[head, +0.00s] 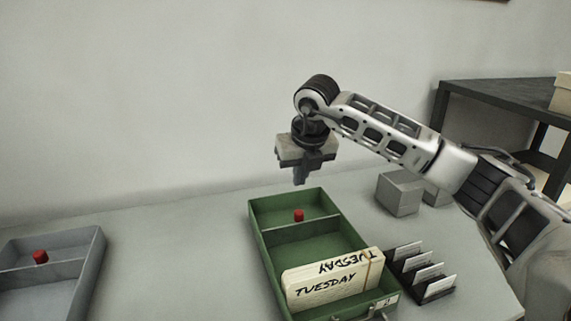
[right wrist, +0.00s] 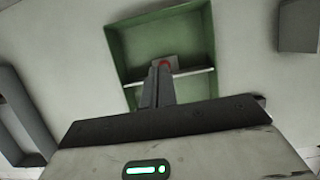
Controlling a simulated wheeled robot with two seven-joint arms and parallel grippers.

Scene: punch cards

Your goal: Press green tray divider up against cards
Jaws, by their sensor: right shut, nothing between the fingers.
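The green tray (head: 262,238) stands on the table, right of the middle in the head view. Its divider (head: 298,229) crosses it towards the far end, with a red knob (head: 298,215) at it. A block of cards (head: 331,282) marked TUESDAY stands near the front end, with a green gap between divider and cards. My right gripper (head: 300,181) is shut and empty, above the tray's far end. In the right wrist view its fingers (right wrist: 160,72) overlap the divider (right wrist: 197,74) and partly hide the red knob; contact cannot be told. My left gripper is out of view.
A grey tray (head: 88,262) with a red knob (head: 40,257) is at the left. A dark rack of white cards (head: 423,272) stands close to the green tray's right side. Grey blocks (head: 399,194) stand farther back. The table between the trays is clear.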

